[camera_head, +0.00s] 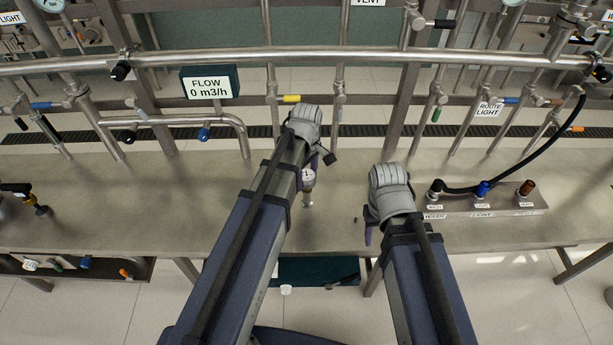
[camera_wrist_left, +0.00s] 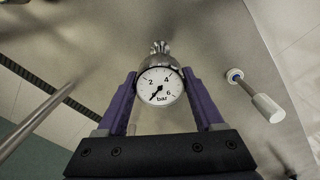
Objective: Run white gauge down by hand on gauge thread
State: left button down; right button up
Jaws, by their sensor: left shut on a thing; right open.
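The white gauge (camera_wrist_left: 160,88) has a round white dial marked in bar, with a black needle. My left gripper (camera_wrist_left: 162,92) is shut on it, with one purple finger on each side. In the head view the gauge (camera_head: 308,175) is partly hidden by my left gripper (camera_head: 312,168). A short metal stem (camera_head: 307,196) shows under it, over the bench. In the left wrist view a metal fitting (camera_wrist_left: 160,47) shows just beyond the dial. I cannot tell how far gauge and thread are engaged. My right gripper (camera_head: 368,228) is open and apart, right of the gauge.
The steel bench (camera_head: 240,225) is mostly clear around the gauge. A block with several coloured plugs (camera_head: 482,190) and a black hose stands at the right. Pipes (camera_head: 330,55) and a FLOW display (camera_head: 208,83) stand behind. A white-ended part (camera_head: 286,290) sits below the front edge.

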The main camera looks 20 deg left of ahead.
pick_arm(q)
jog(key=shift+w+m, duration=0.1)
jog(key=shift+m, duration=0.2)
grip_release()
jog(key=shift+r, duration=0.15)
notch_tip(320, 180, up, 8)
jog(key=p, duration=0.8)
jog(key=shift+f, duration=0.25)
jog(key=shift+r, duration=0.1)
notch_tip(320, 180, up, 4)
jog(key=p, duration=0.3)
jog(key=shift+p, duration=0.4)
